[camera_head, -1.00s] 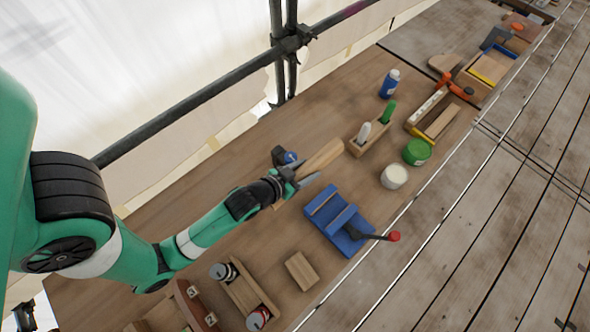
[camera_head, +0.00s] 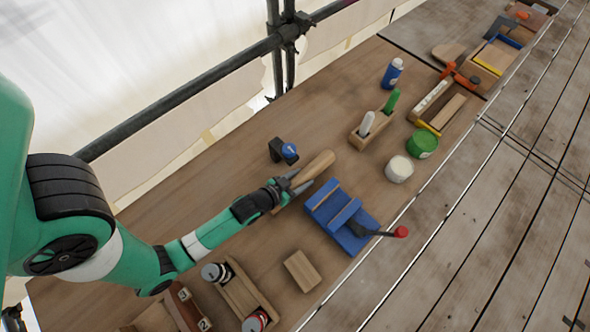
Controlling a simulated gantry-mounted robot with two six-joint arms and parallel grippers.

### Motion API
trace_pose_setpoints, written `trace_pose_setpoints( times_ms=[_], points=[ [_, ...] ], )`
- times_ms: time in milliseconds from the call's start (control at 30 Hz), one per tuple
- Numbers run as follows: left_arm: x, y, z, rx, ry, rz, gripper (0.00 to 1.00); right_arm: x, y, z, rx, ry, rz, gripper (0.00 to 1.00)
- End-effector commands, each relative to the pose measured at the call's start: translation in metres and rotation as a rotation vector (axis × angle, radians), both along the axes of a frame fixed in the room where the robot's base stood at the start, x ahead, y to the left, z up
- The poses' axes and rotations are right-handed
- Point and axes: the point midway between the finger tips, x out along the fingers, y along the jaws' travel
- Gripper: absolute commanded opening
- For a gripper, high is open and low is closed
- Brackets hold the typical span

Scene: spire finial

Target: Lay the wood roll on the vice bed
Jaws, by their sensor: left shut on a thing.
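The wood roll (camera_head: 314,167) is a light brown, rounded wooden piece. My left gripper (camera_head: 295,186) is shut on it near its lower left end, and the fingers hide part of it. The vice (camera_head: 341,215) is blue, with two raised jaws, a bed between them and a dark handle ending in a red knob. The wood roll and gripper are just up and left of the vice in the picture. I cannot tell how high the roll is above the bench. My right gripper is not in view.
A dark block with a blue knob (camera_head: 284,150) stands behind the roll. A wooden holder (camera_head: 370,131) with white and green handles, a white tub (camera_head: 399,169) and a green tin (camera_head: 422,144) stand beyond the vice. A small wood block (camera_head: 302,271) lies nearer on the bench (camera_head: 235,165).

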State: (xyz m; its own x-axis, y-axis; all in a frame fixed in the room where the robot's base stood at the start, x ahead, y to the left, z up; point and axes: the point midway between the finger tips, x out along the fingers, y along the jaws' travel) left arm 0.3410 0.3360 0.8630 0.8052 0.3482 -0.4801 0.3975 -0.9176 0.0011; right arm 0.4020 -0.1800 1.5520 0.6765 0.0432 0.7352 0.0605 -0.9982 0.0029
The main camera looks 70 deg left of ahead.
Motion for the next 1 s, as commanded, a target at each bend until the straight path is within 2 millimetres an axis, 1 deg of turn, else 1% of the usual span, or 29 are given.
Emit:
trace_pose_setpoints(
  times_ms=[67,100,233,267,300,567,700,733,867,1000],
  points=[
    [-0.004,0.011,0.001,0.001,-0.006,0.011,0.0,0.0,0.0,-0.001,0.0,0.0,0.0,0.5],
    [-0.007,0.016,-0.002,-0.001,-0.004,0.013,0.0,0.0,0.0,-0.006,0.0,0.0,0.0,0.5],
    [-0.012,0.028,-0.001,0.001,-0.007,0.008,0.0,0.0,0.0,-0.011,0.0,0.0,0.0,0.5],
    [-0.011,0.026,-0.008,0.0,-0.004,0.004,0.0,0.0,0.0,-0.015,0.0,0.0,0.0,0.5],
    [-0.011,0.025,-0.011,0.001,-0.004,0.003,0.0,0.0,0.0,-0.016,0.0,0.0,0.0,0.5],
    [-0.01,0.025,-0.011,0.003,-0.005,0.001,0.0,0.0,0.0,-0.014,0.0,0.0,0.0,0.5],
    [-0.01,0.025,-0.016,0.002,-0.004,0.001,0.0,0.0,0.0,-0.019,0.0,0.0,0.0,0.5],
    [-0.011,0.025,-0.015,0.002,-0.003,0.001,0.62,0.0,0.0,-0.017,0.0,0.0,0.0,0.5],
    [-0.011,0.025,-0.014,0.002,-0.003,0.001,0.86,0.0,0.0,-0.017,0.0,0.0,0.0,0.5],
    [-0.011,0.025,-0.014,0.002,-0.003,0.001,0.87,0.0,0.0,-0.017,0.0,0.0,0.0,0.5]
  ],
)
